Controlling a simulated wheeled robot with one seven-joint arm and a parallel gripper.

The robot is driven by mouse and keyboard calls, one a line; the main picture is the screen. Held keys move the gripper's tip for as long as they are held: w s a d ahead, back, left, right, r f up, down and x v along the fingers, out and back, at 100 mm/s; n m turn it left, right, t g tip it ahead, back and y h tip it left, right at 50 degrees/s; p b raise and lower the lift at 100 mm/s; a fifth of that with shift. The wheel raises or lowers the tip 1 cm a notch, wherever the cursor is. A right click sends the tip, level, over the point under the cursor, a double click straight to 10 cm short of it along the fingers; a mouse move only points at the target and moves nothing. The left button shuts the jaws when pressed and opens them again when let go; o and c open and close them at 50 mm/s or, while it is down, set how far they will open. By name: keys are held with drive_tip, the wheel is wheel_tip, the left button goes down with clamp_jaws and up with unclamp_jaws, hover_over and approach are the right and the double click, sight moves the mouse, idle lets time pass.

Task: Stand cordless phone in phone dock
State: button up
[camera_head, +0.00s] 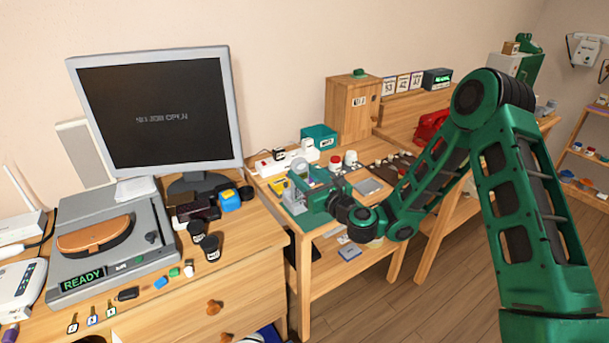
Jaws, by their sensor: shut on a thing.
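My gripper (299,197) is over the small wooden table to the right of the monitor desk, seen from afar at the end of my green arm. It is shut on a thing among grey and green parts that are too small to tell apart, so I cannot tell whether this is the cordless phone. I cannot pick out the cordless phone or the phone dock with certainty. My gripper and wrist hide part of the tabletop.
The monitor (160,115) and turntable-like device (110,243) fill the left desk. A red telephone (430,126) stands further right. Floor (460,285) is clear.

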drive_tip(key=shift+f, duration=0.15)
drive_tip(key=o, duration=1.2)
drive_tip(key=shift+s, duration=0.1)
